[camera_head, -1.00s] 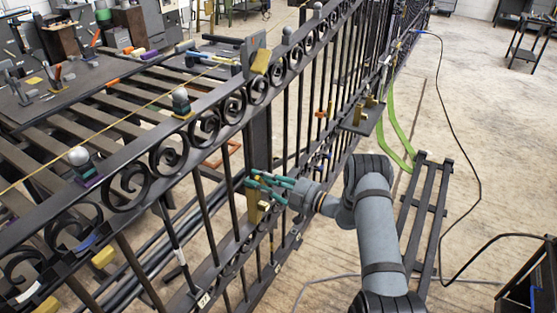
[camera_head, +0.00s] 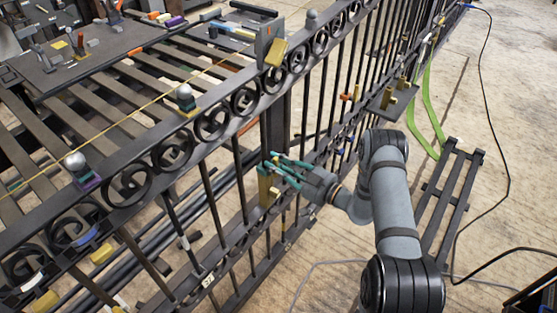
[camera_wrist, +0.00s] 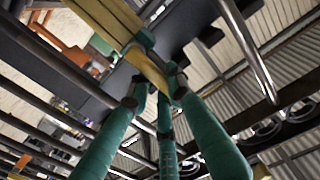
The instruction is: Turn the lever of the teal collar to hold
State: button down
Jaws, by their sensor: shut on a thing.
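My gripper (camera_head: 284,170), with teal-green fingers, reaches the gate's upright bars from the right in the head view. In the wrist view its fingers (camera_wrist: 155,84) are closed around a yellow, brass-like bar (camera_wrist: 150,68), which I take to be the lever. A wider yellow piece (camera_wrist: 106,18) lies just beyond it. In the head view a yellow piece (camera_head: 265,186) shows just left of and below the fingertips. I cannot tell the teal collar apart from the teal fingers, which cover this spot. The lever's angle and any hold mark are not readable.
The black scrollwork gate (camera_head: 213,125) runs diagonally across the head view. Further along it, a dark plate (camera_head: 392,101) carries brass parts. Green straps (camera_head: 431,120) and a slatted dark rack (camera_head: 452,185) are right of my arm. A cluttered bench (camera_head: 75,70) stands behind the gate.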

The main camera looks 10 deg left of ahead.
jog(key=c, duration=1.5)
grip_release()
jog(key=shift+c, duration=0.2)
jog(key=shift+f, duration=0.1)
